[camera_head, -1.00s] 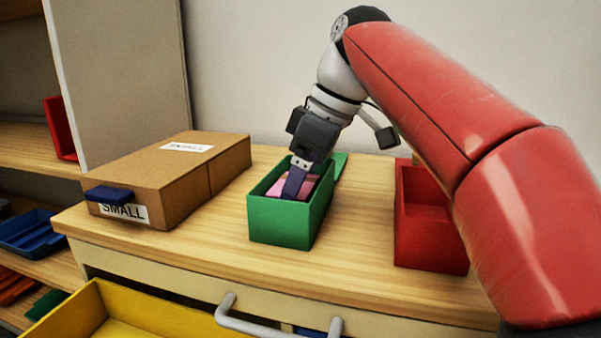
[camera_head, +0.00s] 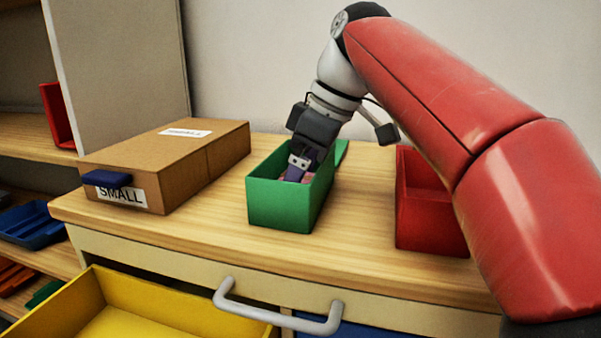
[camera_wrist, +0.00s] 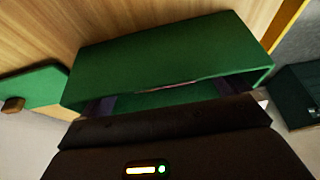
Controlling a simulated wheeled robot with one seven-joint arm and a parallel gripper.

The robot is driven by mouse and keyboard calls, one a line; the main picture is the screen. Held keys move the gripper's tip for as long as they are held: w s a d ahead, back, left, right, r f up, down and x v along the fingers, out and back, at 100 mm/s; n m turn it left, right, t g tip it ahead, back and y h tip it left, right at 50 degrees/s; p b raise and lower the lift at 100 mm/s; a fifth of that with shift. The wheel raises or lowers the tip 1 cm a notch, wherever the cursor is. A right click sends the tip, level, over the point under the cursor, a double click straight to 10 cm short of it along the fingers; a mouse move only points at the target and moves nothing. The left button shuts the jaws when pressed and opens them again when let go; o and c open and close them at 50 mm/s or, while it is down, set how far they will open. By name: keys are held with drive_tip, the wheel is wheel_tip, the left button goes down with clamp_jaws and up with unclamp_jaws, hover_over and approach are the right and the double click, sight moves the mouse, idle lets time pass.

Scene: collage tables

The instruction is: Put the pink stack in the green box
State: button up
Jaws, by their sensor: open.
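The green box (camera_head: 278,205) stands open on the wooden tabletop; its green wall fills the middle of the wrist view (camera_wrist: 165,58). My gripper (camera_head: 296,173) points down into the box, its fingertips below the rim. The pink stack (camera_head: 308,178) is inside the box beside the fingers, mostly hidden by them and the walls. In the wrist view my gripper (camera_wrist: 163,97) has its fingers spread apart, and only a thin pinkish strip (camera_wrist: 168,87) shows at the wall's edge. Whether the stack rests flat on the box floor is hidden.
A cardboard box (camera_head: 170,165) labelled SMALL stands left of the green box. A red box (camera_head: 430,222) stands to the right, near my arm. A yellow drawer (camera_head: 150,310) is open below. Bare tabletop (camera_head: 355,210) lies between the green and red boxes.

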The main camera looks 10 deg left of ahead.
drive_tip(key=p+v, duration=0.3)
drive_tip(key=v, duration=0.4)
drive_tip(key=shift+d+r, duration=0.2)
drive_tip(key=shift+r, duration=0.15)
drive_tip(key=shift+s, duration=0.1)
